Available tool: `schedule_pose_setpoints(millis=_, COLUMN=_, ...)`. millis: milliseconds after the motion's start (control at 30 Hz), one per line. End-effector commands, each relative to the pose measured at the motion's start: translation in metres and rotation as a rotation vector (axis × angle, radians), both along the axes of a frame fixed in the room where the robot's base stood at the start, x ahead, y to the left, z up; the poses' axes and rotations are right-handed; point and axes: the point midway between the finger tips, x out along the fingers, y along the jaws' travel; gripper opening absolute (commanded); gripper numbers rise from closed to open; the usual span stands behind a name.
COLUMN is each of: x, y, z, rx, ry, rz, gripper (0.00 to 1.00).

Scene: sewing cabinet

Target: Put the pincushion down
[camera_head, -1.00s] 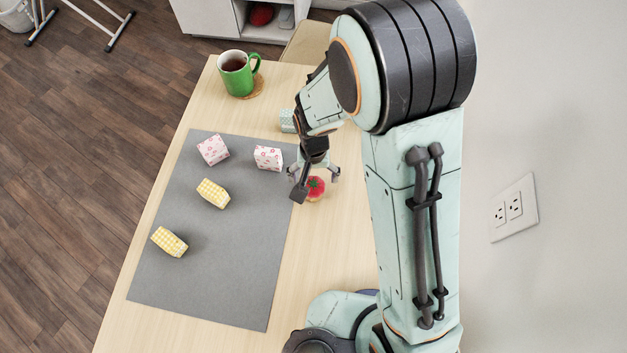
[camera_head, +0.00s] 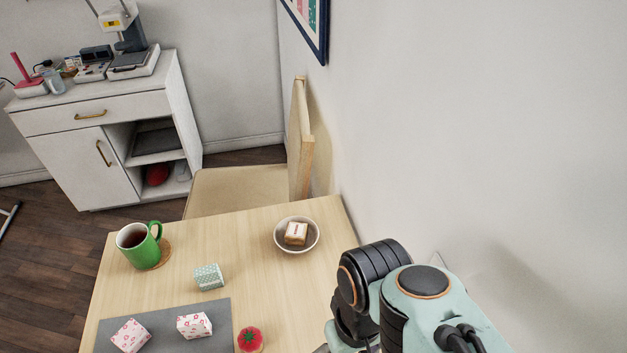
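The pincushion (camera_head: 250,337) is a red, tomato-shaped piece with a green top. It shows at the bottom edge of the view, on the light wood table (camera_head: 275,290), just right of the grey mat (camera_head: 160,312). Its lower part is partly cut off by the frame edge. No gripper finger shows on or around it. My arm fills the lower right, apart from the pincushion. My gripper's fingers cannot be made out.
A green mug (camera_head: 139,246) stands on a coaster at the table's back left. A teal box (camera_head: 208,277) and two pink-patterned boxes (camera_head: 131,336) (camera_head: 194,325) are nearby. A bowl (camera_head: 284,240) holding a small block is at the back. A chair (camera_head: 235,190) and white cabinet (camera_head: 70,145) stand beyond.

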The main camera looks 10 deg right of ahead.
Motion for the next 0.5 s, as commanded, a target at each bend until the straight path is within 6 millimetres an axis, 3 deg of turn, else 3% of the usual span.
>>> schedule_pose_setpoints(millis=133, x=-0.014, y=-0.0045, z=0.0032, rx=0.001, ry=-0.003, rz=-0.003, gripper=0.76)
schedule_pose_setpoints(millis=500, x=-0.0139, y=-0.0044, z=0.0033, rx=0.001, ry=-0.002, rz=0.0, gripper=0.76)
